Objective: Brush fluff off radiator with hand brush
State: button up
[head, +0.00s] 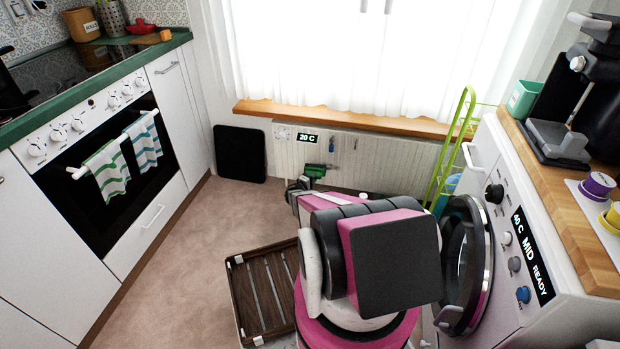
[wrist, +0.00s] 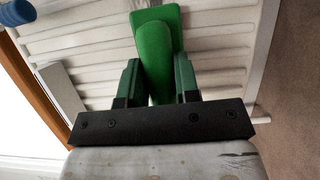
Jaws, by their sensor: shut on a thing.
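The pale ribbed radiator (head: 375,160) is on the wall under the window sill, and its ribs fill much of the wrist view (wrist: 90,45). My gripper (head: 303,184) is low in front of it, shut on the green hand brush (head: 315,170). In the wrist view the brush (wrist: 158,40) stands between the two fingers of my gripper (wrist: 156,80), its wide end away from me, over the ribs. I cannot tell whether it touches the radiator. The bristles are hidden, and I cannot make out any fluff.
A wooden sill (head: 350,118) runs above the radiator. A lime-green rack (head: 460,145) and an open washer door (head: 466,255) are at the right. A black panel (head: 240,153) leans at the left. A brown slatted tray (head: 262,290) is on the floor. Floor at left is clear.

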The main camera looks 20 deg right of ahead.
aim_at(318, 178)
jog(key=s+d, duration=0.6)
jog(key=d, duration=0.4)
jog(key=shift+s, duration=0.25)
dwell(1.0)
jog(key=s+d, duration=0.2)
jog(key=shift+d, duration=0.35)
jog(key=w+a, duration=0.4)
jog(key=a, duration=0.2)
dwell(0.8)
jog(key=shift+w+a, duration=0.7)
jog(key=shift+a, duration=0.2)
jog(key=shift+w+a, duration=0.7)
jog(key=shift+a, duration=0.15)
jog(key=shift+w+a, duration=0.45)
jog(key=shift+a, duration=0.35)
jog(key=shift+w+a, duration=0.5)
jog(key=shift+a, duration=0.35)
jog(key=shift+w+a, duration=0.45)
jog(key=shift+a, duration=0.35)
jog(key=shift+d+r, duration=0.15)
jog(key=shift+r, duration=0.05)
jog(key=shift+s+d, duration=0.4)
jog(key=shift+d, duration=0.4)
jog(key=shift+s+d, duration=0.35)
jog(key=shift+d, duration=0.45)
jog(key=shift+c, duration=0.4)
